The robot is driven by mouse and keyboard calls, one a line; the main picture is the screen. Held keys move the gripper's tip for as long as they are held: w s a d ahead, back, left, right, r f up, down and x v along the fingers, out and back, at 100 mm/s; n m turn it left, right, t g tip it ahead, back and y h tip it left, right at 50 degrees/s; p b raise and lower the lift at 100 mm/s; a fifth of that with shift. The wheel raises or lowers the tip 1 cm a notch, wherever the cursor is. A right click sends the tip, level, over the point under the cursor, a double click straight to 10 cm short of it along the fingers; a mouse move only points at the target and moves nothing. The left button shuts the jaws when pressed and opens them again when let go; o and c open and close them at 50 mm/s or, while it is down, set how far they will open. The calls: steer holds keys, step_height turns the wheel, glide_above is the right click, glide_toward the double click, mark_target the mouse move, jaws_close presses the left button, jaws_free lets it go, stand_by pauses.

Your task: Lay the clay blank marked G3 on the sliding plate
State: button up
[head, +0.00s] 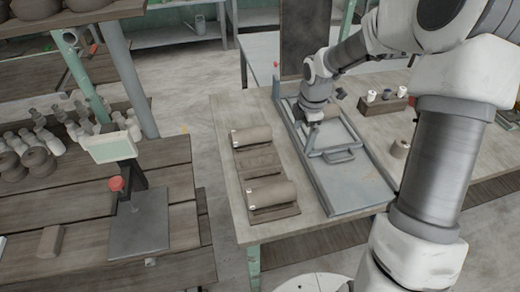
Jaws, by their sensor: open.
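Two brown clay cylinders, which look like the blanks, lie on a wooden board (256,162) at the table's left: a far one (254,137) and a near one (271,192). Each has a small pale tag at its left end; the lettering is too small to read, so I cannot tell which is G3. A shallow hollow between them is empty. The grey-blue machine bed (345,197) to their right carries a framed plate with a handle (339,156). My gripper (311,119) is open, low over the far left of this frame; its fingertips are hard to make out.
A small rack (382,106) with several small pots stands at the back right. At left, a scale (139,230) with a raised display stands on a slatted bench, near a brown block (51,241).

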steer(key=a+f, duration=0.2)
steer(key=a, duration=0.2)
steer(key=a+f, duration=0.2)
steer(key=a, duration=0.2)
steer(key=a+f, duration=0.2)
steer(key=a, duration=0.1)
steer(key=shift+w+a+f+b, duration=0.15)
steer(key=shift+a+f+b, duration=0.2)
steer(key=shift+a, duration=0.05)
